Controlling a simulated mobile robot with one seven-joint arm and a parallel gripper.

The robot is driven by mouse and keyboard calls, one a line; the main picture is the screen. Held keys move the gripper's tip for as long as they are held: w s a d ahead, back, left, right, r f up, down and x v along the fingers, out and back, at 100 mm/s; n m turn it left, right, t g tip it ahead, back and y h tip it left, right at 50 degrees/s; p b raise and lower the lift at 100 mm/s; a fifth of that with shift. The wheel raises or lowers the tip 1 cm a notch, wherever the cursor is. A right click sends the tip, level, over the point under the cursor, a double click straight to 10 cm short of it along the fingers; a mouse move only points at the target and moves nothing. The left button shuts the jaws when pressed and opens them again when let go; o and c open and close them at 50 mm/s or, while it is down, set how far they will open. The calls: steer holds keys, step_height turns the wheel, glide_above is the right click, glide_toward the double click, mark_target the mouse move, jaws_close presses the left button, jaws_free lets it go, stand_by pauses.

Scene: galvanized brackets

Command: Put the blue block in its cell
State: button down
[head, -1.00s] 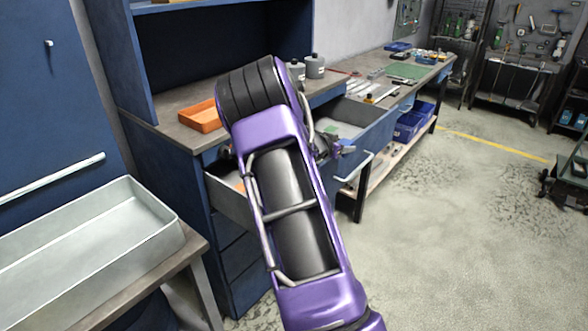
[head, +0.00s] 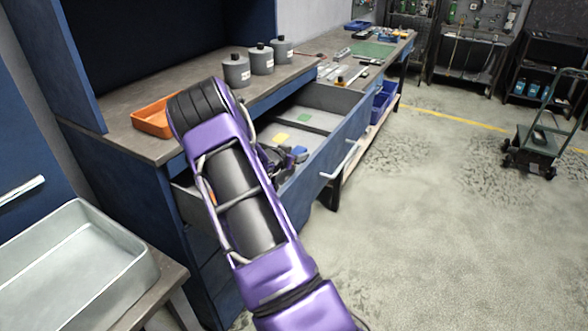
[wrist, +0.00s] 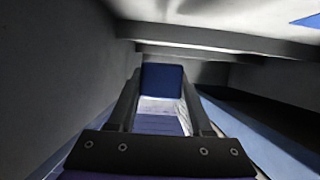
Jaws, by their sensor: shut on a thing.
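My gripper (wrist: 161,88) is shut on the blue block (wrist: 162,79), which shows between the fingertips in the wrist view. In the head view my gripper (head: 283,159) is at the open drawer (head: 345,103), partly hidden by my arm. A small blue patch (head: 300,151) shows beside it; I cannot tell whether this is the block or a cell mark. A yellow patch (head: 280,137) and a green patch (head: 304,117) lie in the drawer. Grey walls and a divider (wrist: 210,38) surround the gripper in the wrist view, with another blue patch (wrist: 308,19) at upper right.
Grey bottles (head: 261,60) and an orange tray (head: 152,121) stand on the workbench (head: 125,137) above the drawer. An empty metal tray (head: 138,275) is at lower left. A trolley (head: 535,140) stands far right. The floor right of the drawer is clear.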

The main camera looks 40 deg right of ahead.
steer(key=shift+w+f, duration=0.1)
steer(key=shift+f, duration=2.15)
steer(key=shift+f+b, duration=0.4)
steer(key=shift+b, duration=0.2)
steer(key=shift+a+f, duration=0.1)
steer(key=shift+f, duration=0.05)
